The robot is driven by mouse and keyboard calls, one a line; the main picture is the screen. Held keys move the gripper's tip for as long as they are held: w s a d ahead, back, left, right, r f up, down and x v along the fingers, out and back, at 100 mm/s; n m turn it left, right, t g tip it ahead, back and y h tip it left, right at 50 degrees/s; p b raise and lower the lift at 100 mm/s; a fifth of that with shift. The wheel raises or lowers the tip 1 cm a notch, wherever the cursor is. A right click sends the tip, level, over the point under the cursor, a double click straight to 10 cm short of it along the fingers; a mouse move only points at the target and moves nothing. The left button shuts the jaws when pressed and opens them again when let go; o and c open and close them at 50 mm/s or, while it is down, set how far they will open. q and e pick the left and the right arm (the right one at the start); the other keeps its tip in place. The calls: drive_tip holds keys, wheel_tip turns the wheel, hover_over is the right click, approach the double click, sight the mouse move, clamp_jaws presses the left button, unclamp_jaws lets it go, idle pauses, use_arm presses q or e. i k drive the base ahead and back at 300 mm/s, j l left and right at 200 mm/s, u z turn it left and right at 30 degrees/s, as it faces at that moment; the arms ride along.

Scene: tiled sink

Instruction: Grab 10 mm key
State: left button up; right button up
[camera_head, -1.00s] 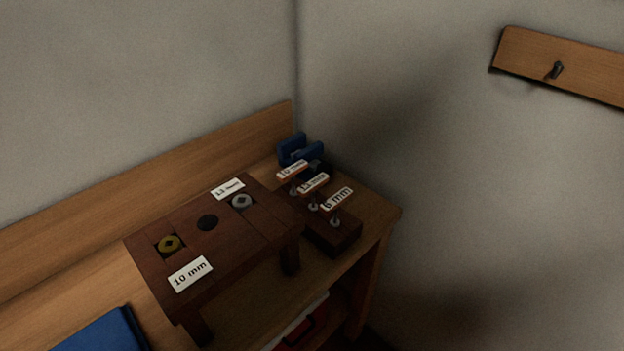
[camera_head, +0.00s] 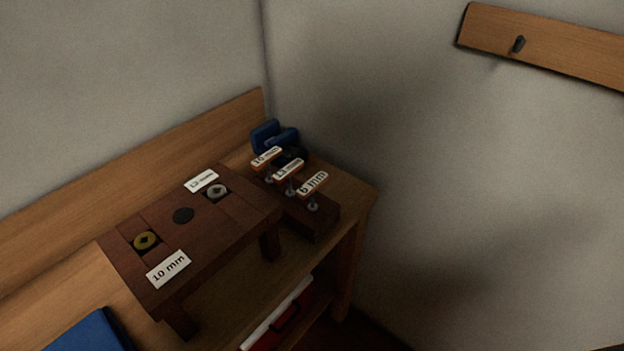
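The 10 mm key (camera_head: 267,157) stands upright in a dark wooden holder block (camera_head: 318,221) on the bench, the farthest of three keys in a row. Its orange-edged handle has a white label on top. The middle key (camera_head: 288,169) has a label that is hard to read. The nearest key (camera_head: 313,184) reads 6 mm. To their left is a dark wooden stand (camera_head: 214,239) with a brass fitting (camera_head: 145,240) beside a 10 mm label (camera_head: 168,269), and a grey fitting (camera_head: 217,191) near another label. Neither of my grippers is in view.
A blue clamp-like object (camera_head: 272,136) sits behind the keys by the wall corner. A blue item (camera_head: 85,335) lies at lower left. A red and white case (camera_head: 280,318) is on the shelf below. A wall board with a hook (camera_head: 519,44) is at upper right.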

sight(264, 159)
drive_tip(key=l+z, duration=0.4)
drive_tip(key=l, duration=0.15)
drive_tip(key=l+z, duration=0.35)
drive_tip(key=l, duration=0.25)
drive_tip(key=k, duration=0.05)
